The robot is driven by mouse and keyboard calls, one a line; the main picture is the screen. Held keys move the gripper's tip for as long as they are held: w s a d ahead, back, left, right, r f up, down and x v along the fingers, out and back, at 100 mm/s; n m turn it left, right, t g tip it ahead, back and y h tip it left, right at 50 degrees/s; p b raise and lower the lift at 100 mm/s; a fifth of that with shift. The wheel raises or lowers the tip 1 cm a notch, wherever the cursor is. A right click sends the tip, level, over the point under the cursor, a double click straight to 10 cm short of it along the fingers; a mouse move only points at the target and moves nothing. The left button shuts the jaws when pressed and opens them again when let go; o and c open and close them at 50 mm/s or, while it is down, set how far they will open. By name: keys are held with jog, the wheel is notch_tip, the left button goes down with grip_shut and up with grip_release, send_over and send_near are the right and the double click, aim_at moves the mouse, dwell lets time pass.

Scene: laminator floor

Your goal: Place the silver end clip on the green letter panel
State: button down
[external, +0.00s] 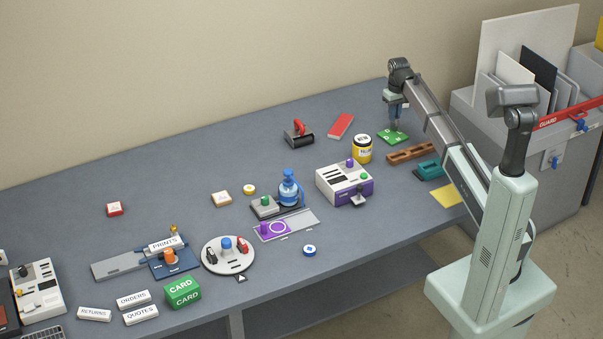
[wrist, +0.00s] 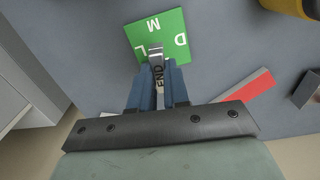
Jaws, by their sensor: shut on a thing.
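The green letter panel (external: 393,136) lies flat on the far right of the grey table. In the wrist view the panel (wrist: 176,30) shows white letters, among them M, D and L. My gripper (external: 396,124) is over the panel, pointing down. In the wrist view my gripper (wrist: 158,84) is shut on the silver end clip (wrist: 156,50), which carries the word END. The clip's tip overlaps the panel's near edge in that view. I cannot tell whether the clip touches the panel. The clip is too small to make out in the external view.
A red bar (external: 341,126) lies left of the panel, and a yellow jar (external: 362,149) stands near it. A brown rack (external: 410,152) and a teal block (external: 431,170) lie on the near side. A grey cabinet (external: 540,160) stands beyond the table's right end.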

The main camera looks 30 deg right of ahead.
jog(key=shift+f, duration=2.6)
jog(key=shift+f, duration=0.15)
jog(key=c, duration=1.1)
grip_release()
notch_tip(320, 180, up, 12)
jog(key=shift+r, duration=0.15)
